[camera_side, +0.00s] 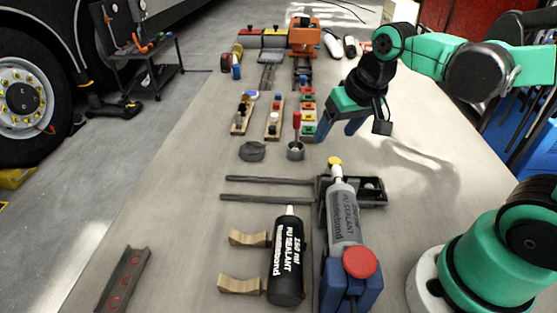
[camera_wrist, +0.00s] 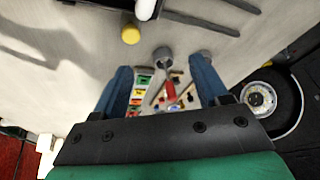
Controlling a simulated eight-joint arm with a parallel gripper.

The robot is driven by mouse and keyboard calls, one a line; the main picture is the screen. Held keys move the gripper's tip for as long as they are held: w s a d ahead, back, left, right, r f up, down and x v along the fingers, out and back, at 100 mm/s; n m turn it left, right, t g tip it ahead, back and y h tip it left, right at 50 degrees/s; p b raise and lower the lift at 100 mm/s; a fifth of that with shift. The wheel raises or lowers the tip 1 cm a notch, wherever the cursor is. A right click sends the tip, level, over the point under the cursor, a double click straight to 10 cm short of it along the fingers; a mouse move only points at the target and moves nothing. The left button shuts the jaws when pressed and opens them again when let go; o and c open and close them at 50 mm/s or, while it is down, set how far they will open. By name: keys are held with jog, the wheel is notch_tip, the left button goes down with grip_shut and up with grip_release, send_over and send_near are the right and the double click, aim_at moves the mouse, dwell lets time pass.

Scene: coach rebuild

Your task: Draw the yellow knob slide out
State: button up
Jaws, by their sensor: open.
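A yellow round piece (camera_side: 335,161) shows at the tip of the white nozzle of a grey sealant cartridge. I cannot tell whether it is the slide's knob or a cap. It also shows in the wrist view (camera_wrist: 130,34), by the white nozzle. Beside it is a dark open-topped frame (camera_side: 372,196), partly hidden by the cartridge. A row of small coloured blocks (camera_side: 308,117), one yellow, lies farther back. My gripper (camera_side: 341,130) is open and empty above the table, behind the yellow piece. Its blue fingers (camera_wrist: 160,68) are spread wide, touching nothing visible.
A red-handled tool stands in a grey cup (camera_side: 296,152) left of my gripper. Two dark rails (camera_side: 262,198) lie left of the frame. A black sealant bottle (camera_side: 286,262) and wooden cradles (camera_side: 248,238) are in front. Bare table (camera_side: 440,170) lies to the right.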

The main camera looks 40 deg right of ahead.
aim_at(335, 160)
jog(key=d+f+m+g, duration=0.1)
jog(key=w+d+f+m+g, duration=0.1)
jog(key=m, duration=0.1)
jog(key=w+d+f+m+g, duration=0.1)
jog(key=shift+w+d+f+m+g, duration=0.1)
jog(key=shift+d+f+m+g, duration=0.1)
jog(key=shift+d+m+g, duration=0.15)
jog(key=shift+d+f+m+g, duration=0.2)
jog(key=shift+f+m+g, duration=0.15)
jog(key=shift+f+m, duration=0.1)
jog(key=shift+f, duration=2.75)
grip_shut()
